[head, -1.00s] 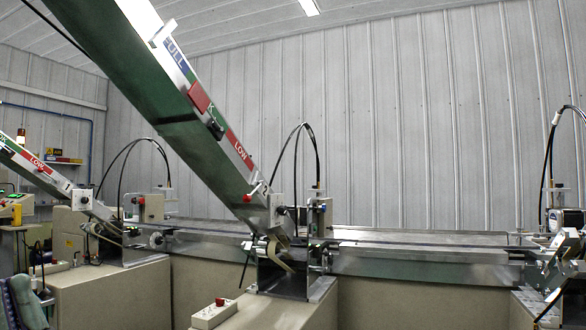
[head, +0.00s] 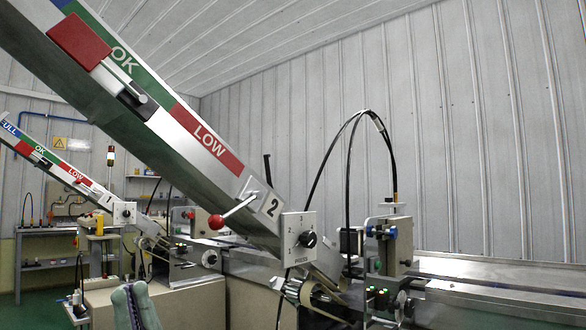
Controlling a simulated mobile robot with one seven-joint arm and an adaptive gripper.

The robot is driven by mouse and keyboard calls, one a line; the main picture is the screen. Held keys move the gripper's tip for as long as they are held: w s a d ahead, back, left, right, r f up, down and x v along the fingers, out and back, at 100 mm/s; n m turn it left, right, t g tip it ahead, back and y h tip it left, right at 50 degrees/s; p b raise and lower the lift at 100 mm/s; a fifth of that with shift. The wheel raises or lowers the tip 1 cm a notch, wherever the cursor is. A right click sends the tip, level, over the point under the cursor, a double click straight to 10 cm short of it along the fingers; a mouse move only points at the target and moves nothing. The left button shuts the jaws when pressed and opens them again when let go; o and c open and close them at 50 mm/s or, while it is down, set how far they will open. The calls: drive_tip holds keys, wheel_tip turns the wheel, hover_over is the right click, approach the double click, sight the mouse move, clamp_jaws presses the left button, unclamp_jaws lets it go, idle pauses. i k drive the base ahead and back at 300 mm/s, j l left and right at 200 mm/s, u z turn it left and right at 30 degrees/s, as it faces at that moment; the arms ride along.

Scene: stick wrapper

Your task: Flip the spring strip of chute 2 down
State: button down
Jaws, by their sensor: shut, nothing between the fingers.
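Chute 2 (head: 150,140) is the large metal chute sloping down from upper left to centre, with a plate marked "2" (head: 272,207) near its lower end. A pale curved strip (head: 318,296) shows at the chute's foot beside a roller. It looks like the spring strip, but it is small and I cannot tell whether it is up or down. A lever with a red ball (head: 217,221) sticks out of the chute's side above the foot. My gripper cannot be made out in the head view.
A white knob panel (head: 299,240) and a metal bracket with a blue knob (head: 385,232) stand around the chute's foot. A metal conveyor (head: 470,275) runs off to the right. Chute 1 (head: 70,172) is farther back left. A grey-green object (head: 138,306) shows at the bottom left.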

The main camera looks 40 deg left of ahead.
sight(266, 156)
drive_tip(key=i+l+u, duration=0.25)
drive_tip(key=i, duration=0.25)
drive_tip(key=i+l+u, duration=0.2)
drive_tip(key=i, duration=0.25)
drive_tip(key=j, duration=0.1)
